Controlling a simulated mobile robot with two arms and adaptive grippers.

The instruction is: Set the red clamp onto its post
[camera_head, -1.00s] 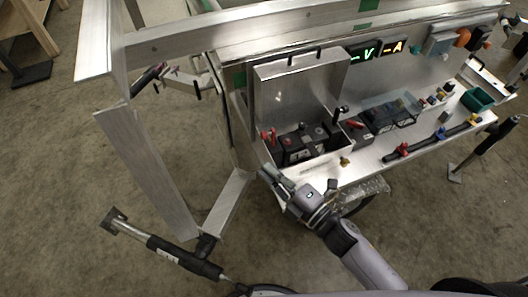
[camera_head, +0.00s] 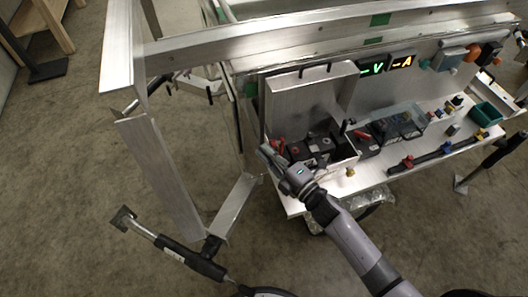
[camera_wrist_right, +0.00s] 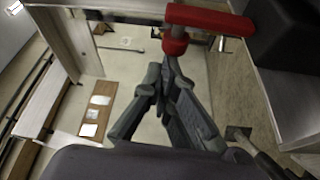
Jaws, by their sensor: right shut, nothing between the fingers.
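The red clamp (camera_head: 279,146) shows small at the left end of the open battery box in the head view. In the right wrist view the red clamp (camera_wrist_right: 208,20) is close, a red bar with a round red end. My right gripper (camera_head: 266,151) is at the box's front left corner, just left of the clamp. In the wrist view the right gripper's fingers (camera_wrist_right: 168,62) are shut and empty, with their tips just below the clamp's round end. I cannot tell whether they touch it. The clamp's post cannot be made out.
Dark batteries (camera_head: 318,146) stand in the metal box, with a raised lid (camera_head: 312,92) behind. Another red piece (camera_head: 362,134) lies to the right. A clear cover (camera_head: 398,122), a rail with coloured knobs (camera_head: 432,156) and a green bin (camera_head: 486,114) sit further right.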

